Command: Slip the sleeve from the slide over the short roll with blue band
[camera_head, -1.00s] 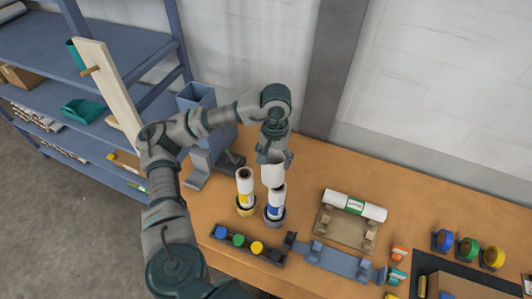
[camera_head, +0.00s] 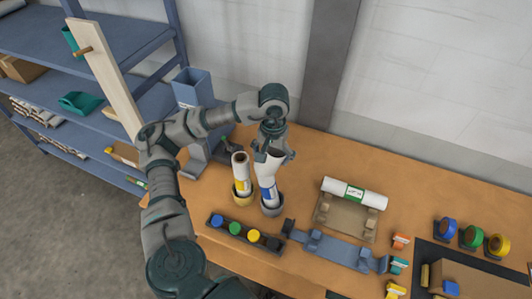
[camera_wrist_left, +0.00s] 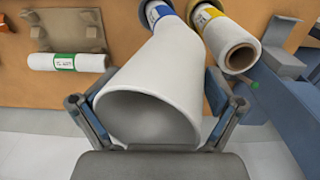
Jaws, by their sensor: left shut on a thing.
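My left gripper (camera_head: 273,154) is shut on the sleeve (camera_head: 267,166), a plain white tube held above the short roll with blue band (camera_head: 268,191). In the left wrist view the sleeve (camera_wrist_left: 155,80) fills the middle between the fingers (camera_wrist_left: 158,120), its open near end facing the camera. The roll stands upright in a grey cup (camera_head: 272,209), its blue band showing below the sleeve. The sleeve leans slightly, and its lower end meets the roll's top. I cannot tell how far it goes around the roll. My right gripper is not in view.
A yellow-banded roll (camera_head: 241,180) stands close on the left. A tray of coloured caps (camera_head: 235,229), an empty blue-grey cradle (camera_head: 335,248) and a green-labelled roll (camera_head: 356,193) on a stand are nearby. Tape rolls (camera_head: 471,236) sit at the right. The wall is behind.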

